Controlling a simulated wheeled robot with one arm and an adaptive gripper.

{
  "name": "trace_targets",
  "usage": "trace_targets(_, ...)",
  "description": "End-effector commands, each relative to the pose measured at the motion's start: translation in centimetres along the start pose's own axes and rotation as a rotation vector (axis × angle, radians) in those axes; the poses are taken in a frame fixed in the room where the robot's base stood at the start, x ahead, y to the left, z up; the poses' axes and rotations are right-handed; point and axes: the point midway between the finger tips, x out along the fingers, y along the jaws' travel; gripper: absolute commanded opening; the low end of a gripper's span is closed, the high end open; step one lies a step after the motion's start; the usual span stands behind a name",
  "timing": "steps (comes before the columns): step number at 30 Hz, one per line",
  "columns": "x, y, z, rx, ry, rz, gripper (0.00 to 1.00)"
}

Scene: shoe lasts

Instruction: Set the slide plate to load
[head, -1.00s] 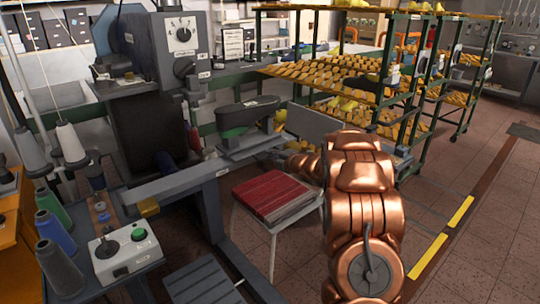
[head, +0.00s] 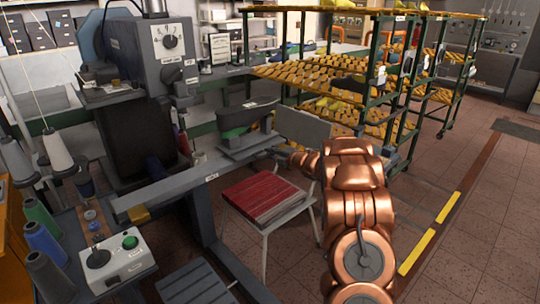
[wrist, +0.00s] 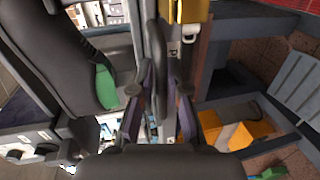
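The slide plate (head: 240,151) is a grey plate on the long grey beam (head: 165,195) of the machine. It carries a dark shoe last with a green side (head: 232,132), near the beam's right end. In the wrist view the last is the large dark shape with a green patch (wrist: 105,86) at left. My gripper (wrist: 159,91) has its two fingers apart, either side of a dark upright handle-like bar (wrist: 152,50). Gaps show between bar and fingers; contact cannot be made out. In the head view my arm and the machine parts hide the fingers.
A stool with a red seat (head: 262,196) stands below the beam's right end. A control box (head: 122,262) and thread cones (head: 45,245) are at front left. Racks of lasts (head: 330,80) stand behind. Open floor (head: 480,240) lies to the right.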

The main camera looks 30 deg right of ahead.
Motion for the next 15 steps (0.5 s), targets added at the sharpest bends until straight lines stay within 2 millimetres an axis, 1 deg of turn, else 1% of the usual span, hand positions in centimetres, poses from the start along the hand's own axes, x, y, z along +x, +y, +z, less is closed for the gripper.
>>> trace_targets(1,0.03,-0.03,-0.09,0.000,0.002,-0.001,0.22)
trace_targets(5,0.08,-0.07,-0.21,-0.001,0.004,-0.002,0.36)
trace_targets(6,0.09,-0.07,-0.23,-0.001,0.004,-0.002,0.37)
trace_targets(15,-0.03,-0.10,-0.29,-0.001,0.006,-0.003,0.37)
